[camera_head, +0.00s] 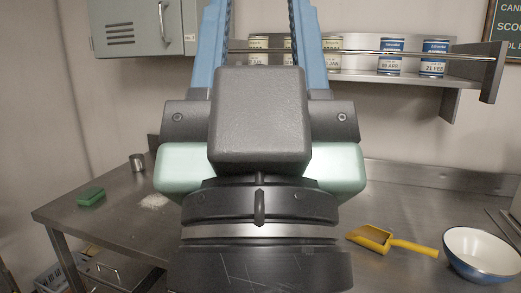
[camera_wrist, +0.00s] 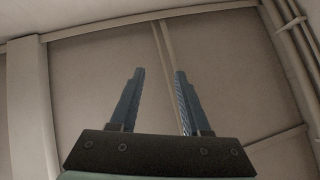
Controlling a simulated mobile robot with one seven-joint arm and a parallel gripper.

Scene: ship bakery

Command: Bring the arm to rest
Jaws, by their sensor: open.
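My gripper (camera_wrist: 160,85) shows in the wrist view with its two blue fingers apart and nothing between them. It faces bare, pale wall or ceiling panels. In the head view my arm rises close in front of the camera, with the blue fingers pointing up past the top edge, so the fingertips are out of sight there. The arm hides the middle of the steel worktable (camera_head: 400,200) and part of the shelf behind it.
A yellow scoop (camera_head: 372,238) and a blue-rimmed white bowl (camera_head: 482,254) are on the right of the table. A green sponge (camera_head: 90,196) and metal cup (camera_head: 137,162) are on the left. A wall shelf (camera_head: 365,77) holds several tins. A grey cabinet (camera_head: 140,28) hangs upper left.

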